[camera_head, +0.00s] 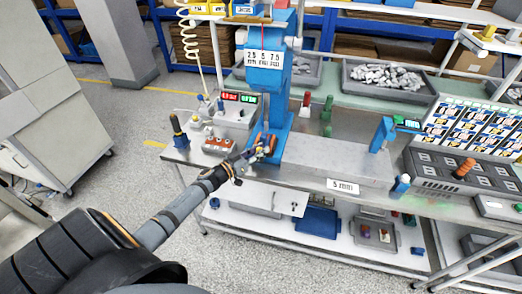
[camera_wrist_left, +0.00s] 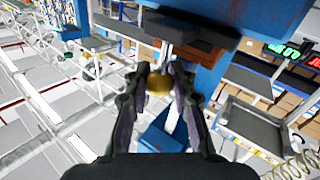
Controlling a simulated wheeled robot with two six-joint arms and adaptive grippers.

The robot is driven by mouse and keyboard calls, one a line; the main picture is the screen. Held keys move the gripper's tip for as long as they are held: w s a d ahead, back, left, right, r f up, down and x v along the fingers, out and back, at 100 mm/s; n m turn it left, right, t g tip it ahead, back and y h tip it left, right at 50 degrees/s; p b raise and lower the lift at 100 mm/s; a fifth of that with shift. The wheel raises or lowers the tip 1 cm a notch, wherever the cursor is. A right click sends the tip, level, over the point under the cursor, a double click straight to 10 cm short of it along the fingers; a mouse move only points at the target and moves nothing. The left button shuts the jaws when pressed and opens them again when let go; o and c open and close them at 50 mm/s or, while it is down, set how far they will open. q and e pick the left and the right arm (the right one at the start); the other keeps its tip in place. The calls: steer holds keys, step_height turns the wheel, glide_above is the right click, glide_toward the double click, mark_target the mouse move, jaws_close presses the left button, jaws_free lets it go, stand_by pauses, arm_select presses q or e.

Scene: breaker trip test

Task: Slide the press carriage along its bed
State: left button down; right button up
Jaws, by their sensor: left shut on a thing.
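The tall blue press (camera_head: 268,70) stands at the left end of the long grey bed (camera_head: 335,163), which bears a "5 mm" label. An orange-red block, perhaps the press carriage (camera_head: 262,136), sits low at the foot of the press. It shows as a brown-red block in the left wrist view (camera_wrist_left: 198,50). My left gripper (camera_head: 263,150) reaches to the front of this block. In the left wrist view its fingers (camera_wrist_left: 160,76) are shut on a brass-coloured knob (camera_wrist_left: 158,84). The gripper hides part of the block and knob in the head view. My right gripper is not in view.
A blue stand with a small green display (camera_head: 383,134) rises at the bed's right end. A control box with red and green readouts (camera_head: 236,112) stands left of the press. A grey bin of metal parts (camera_head: 388,78) is behind. The bed's top looks clear.

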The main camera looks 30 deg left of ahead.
arm_select(q)
steer(key=c, duration=1.6)
jaws_free()
steer(key=shift+a+f, duration=0.15)
steer(key=shift+f, duration=0.1)
steer(key=shift+o, duration=1.1)
steer(key=shift+s, duration=0.15)
steer(key=shift+s+a+r, duration=0.1)
steer(key=shift+a+r, duration=0.05)
steer(key=shift+a, duration=0.05)
steer(key=shift+d, duration=0.15)
steer(key=v, duration=1.1)
steer(key=shift+s, duration=0.35)
